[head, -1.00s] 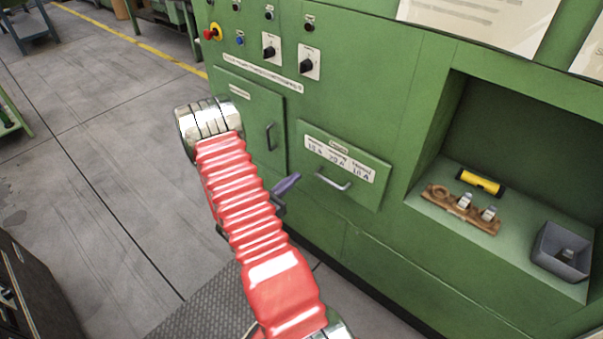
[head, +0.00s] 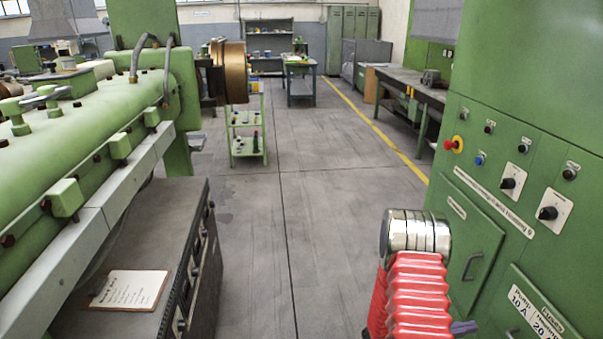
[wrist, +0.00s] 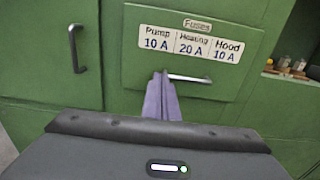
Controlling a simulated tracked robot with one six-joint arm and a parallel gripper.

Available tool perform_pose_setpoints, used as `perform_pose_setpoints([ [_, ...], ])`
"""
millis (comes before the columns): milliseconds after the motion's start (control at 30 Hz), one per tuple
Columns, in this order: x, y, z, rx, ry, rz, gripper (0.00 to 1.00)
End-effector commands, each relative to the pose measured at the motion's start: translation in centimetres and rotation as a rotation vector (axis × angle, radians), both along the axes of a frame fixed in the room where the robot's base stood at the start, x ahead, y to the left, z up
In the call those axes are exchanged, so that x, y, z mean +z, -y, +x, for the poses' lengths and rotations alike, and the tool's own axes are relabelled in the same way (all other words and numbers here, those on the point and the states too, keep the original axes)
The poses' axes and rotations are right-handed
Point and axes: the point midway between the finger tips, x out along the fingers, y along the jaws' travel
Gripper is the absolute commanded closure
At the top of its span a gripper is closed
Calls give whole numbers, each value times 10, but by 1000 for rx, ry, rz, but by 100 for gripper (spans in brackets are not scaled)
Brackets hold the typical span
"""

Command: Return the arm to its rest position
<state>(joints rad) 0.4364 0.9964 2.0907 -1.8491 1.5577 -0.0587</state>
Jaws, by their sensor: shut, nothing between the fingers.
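My gripper (wrist: 162,97) shows in the wrist view as purple fingers, closed together and empty. In that view the fingers overlap the left end of the handle of the fuse drawer (wrist: 140,78), which is closed; I cannot tell whether they touch it. In the head view my arm, in a red ribbed sleeve with a metal joint, stands at the lower right in front of the green cabinet (head: 485,205). Only a small purple part of the gripper (head: 464,327) shows there, beside the sleeve.
A closed cabinet door (wrist: 48,50) is left of the drawer. A recess with small items (wrist: 290,66) is at right. In the head view a green machine (head: 60,150) and a dark cabinet (head: 205,270) stand left. The grey floor aisle (head: 290,220) between is clear.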

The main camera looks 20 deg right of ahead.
Motion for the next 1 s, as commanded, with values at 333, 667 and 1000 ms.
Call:
perform_pose_setpoints([
  [333,-26,-12,-42,-147,20,99,100],
  [667,-18,-55,-102,-450,166,215,100],
  [1000,14,-115,-117,-684,423,318,100],
])
